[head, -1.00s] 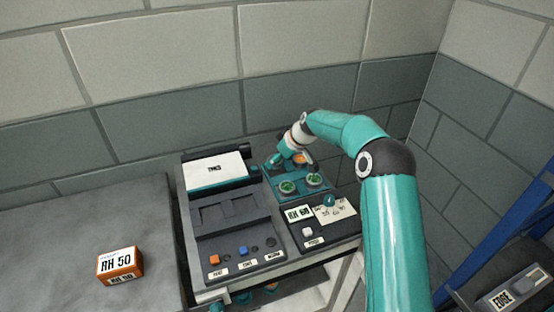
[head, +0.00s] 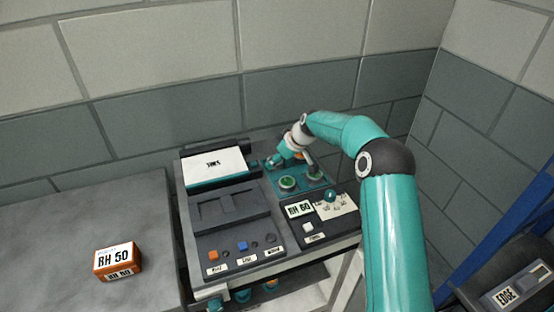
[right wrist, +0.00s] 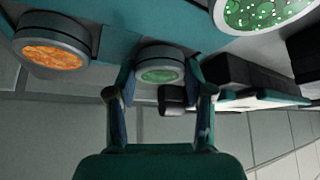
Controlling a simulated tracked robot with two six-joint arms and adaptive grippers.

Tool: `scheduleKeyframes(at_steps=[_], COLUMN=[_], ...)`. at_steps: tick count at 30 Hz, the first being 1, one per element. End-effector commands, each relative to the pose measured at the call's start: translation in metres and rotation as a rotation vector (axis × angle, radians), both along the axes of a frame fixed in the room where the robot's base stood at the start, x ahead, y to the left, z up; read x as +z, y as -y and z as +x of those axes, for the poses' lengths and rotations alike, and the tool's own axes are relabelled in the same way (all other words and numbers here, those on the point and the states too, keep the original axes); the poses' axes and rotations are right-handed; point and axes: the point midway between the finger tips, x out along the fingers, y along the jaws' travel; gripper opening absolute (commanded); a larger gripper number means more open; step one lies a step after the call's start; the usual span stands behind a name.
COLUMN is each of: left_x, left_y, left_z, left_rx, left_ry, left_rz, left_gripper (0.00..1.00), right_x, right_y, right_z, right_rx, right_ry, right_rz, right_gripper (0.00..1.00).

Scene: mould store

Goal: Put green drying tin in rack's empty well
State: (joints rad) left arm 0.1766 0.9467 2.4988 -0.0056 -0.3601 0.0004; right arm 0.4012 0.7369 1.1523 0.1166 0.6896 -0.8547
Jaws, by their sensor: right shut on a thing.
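My right gripper (head: 275,161) is at the back left of the teal rack (head: 303,193) in the head view, with its fingertips small and partly hidden. In the right wrist view its fingers (right wrist: 158,92) are shut on a green drying tin (right wrist: 158,75), which has a grey rim and green contents. Whether this tin touches the rack is unclear. An orange tin (right wrist: 52,52) shows beside the held tin, partly behind my wrist in the head view. No empty well is clearly visible. My left gripper is not in view.
A dark console with a "TINS" panel (head: 215,165) stands left of the rack. A label panel reading RH 60 (head: 299,209) and a paper note lie in front. An orange RH 50 box (head: 118,262) stands on the grey bench (head: 60,250) at left. A block wall is close behind.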

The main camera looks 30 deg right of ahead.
Motion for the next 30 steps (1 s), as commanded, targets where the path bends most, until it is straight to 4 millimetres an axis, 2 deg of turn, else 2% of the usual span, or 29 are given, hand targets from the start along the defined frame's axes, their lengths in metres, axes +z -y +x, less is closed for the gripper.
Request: scheduleKeyframes(at_steps=[6, 7, 12, 23, 26, 30], left_x=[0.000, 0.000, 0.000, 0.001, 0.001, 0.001], left_y=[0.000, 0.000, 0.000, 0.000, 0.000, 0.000], left_z=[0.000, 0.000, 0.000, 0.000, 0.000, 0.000], left_rx=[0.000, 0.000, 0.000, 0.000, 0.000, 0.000], left_ry=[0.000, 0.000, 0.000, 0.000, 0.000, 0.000], left_rz=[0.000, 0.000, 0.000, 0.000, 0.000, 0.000], left_gripper=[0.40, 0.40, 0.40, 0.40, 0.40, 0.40], right_x=[0.000, 0.000, 0.000, 0.002, 0.008, 0.026], right_y=[0.000, 0.000, 0.000, 0.000, 0.002, 0.005], right_z=[0.000, 0.000, 0.000, -0.001, -0.004, -0.015], right_rx=[0.000, 0.000, 0.000, 0.000, -0.001, -0.002], right_ry=[0.000, 0.000, 0.000, 0.000, 0.001, 0.003], right_rz=[0.000, 0.000, 0.000, 0.000, -0.001, -0.002], right_gripper=[0.17, 0.53, 0.81, 0.81, 0.81, 0.81])
